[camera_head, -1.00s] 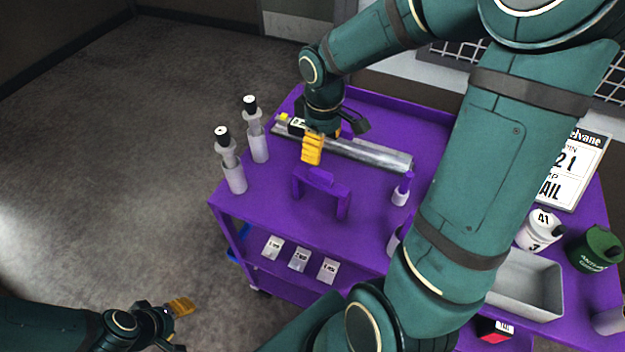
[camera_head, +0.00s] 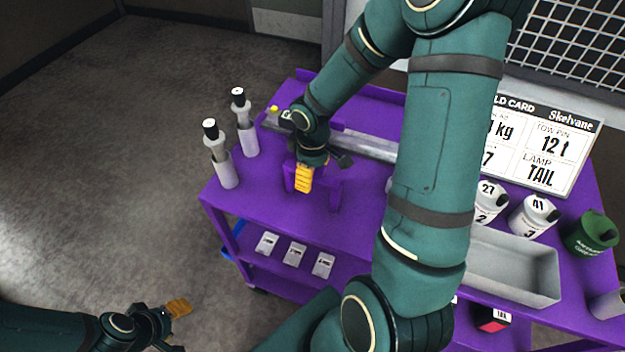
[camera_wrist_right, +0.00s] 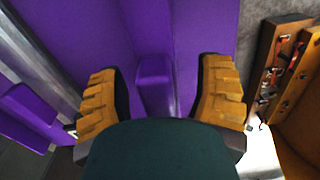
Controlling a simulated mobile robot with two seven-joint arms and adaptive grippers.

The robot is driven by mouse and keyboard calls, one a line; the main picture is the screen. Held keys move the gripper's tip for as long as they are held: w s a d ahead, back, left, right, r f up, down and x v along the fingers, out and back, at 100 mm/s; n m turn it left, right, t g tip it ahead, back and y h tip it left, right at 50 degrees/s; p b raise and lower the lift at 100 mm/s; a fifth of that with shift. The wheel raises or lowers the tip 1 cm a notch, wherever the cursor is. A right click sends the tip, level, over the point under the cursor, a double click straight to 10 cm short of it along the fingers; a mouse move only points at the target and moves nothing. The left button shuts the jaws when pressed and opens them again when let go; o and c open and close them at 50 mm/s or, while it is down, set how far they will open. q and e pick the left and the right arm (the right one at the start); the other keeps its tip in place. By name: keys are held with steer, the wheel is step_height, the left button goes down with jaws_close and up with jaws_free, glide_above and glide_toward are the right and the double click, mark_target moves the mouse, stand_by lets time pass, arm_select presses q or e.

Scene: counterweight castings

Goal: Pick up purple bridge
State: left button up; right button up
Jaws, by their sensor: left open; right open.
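The purple bridge (camera_head: 335,193) stands on the purple cart's top near its front edge in the head view. My right gripper (camera_head: 304,180) is over it and hides its middle. In the right wrist view the right gripper (camera_wrist_right: 161,98) is open, its yellow fingers spread either side of a raised purple part of the bridge (camera_wrist_right: 154,82). I cannot tell whether either finger touches it. My left gripper (camera_head: 180,308) is open and empty, low at the left, over the floor and away from the cart.
Two grey cylinders with black caps (camera_head: 220,160) stand on the cart's left end. A long metal bar (camera_head: 370,147) lies behind the bridge. A grey tray (camera_head: 520,270), white canisters (camera_head: 533,215), a green canister (camera_head: 592,232) and a sign card (camera_head: 540,150) are at the right.

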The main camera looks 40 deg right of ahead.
jaws_close()
stand_by(0.3)
step_height(320, 180, up, 10)
steer(key=shift+p, duration=0.85)
